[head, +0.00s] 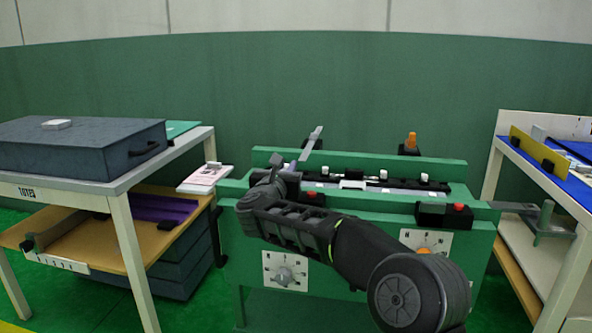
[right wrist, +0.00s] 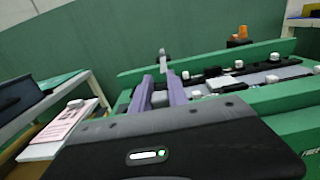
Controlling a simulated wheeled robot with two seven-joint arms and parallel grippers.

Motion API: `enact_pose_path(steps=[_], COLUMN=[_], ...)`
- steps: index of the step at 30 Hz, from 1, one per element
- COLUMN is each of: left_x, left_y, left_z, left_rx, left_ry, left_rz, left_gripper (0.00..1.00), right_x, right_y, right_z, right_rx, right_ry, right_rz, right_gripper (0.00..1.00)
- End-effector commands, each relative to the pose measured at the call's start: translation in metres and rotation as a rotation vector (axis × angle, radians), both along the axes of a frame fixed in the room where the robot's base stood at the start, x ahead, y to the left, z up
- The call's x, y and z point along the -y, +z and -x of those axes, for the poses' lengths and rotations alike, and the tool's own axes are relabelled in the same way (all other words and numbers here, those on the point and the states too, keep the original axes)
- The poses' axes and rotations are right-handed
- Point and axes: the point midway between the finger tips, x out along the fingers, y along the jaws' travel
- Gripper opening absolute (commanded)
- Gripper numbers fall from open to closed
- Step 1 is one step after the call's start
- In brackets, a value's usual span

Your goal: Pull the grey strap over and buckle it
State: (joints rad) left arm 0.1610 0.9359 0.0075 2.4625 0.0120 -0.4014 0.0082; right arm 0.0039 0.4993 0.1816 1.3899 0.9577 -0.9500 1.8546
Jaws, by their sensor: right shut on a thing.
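The grey strap (head: 312,142) stands up at a slant above the left end of the green bench's black fixture. It also shows in the right wrist view (right wrist: 163,60), rising from between the purple-grey fingertips. My right gripper (head: 291,167) reaches in from the front right and is shut on the strap; its fingers show in the right wrist view (right wrist: 158,80). The black fixture (head: 400,182) runs along the bench top with several white knobs and a pale piece in its middle. I cannot tell which part is the buckle. My left gripper is not in view.
The green bench (head: 325,265) carries black boxes with red buttons and an orange knob (head: 411,141). A left table (head: 120,185) holds a dark case (head: 80,145); a pink-and-white booklet (head: 206,176) lies by the bench. A shelf with blue-topped surface stands right.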

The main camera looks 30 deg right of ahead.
Motion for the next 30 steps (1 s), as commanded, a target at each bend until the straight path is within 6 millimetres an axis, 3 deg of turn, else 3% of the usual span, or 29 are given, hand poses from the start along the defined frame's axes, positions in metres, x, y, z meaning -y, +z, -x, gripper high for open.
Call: enact_pose_path(steps=[9,10,17,30], left_x=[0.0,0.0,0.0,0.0], left_y=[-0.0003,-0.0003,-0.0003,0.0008], left_z=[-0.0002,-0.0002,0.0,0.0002], left_rx=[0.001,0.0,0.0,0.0], left_ry=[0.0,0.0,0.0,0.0], left_rz=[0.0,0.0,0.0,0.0], left_gripper=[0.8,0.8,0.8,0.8], right_x=[-0.0039,-0.0039,-0.0026,-0.0087], right_y=[-0.002,-0.002,-0.0012,0.0006], right_z=[0.0,0.0,0.0,0.0082], right_rx=[-0.003,-0.003,-0.002,-0.001], right_ry=[0.003,0.004,0.003,0.004], right_rz=[-0.002,-0.002,-0.001,-0.001], right_gripper=[0.0,0.22,0.41,0.42])
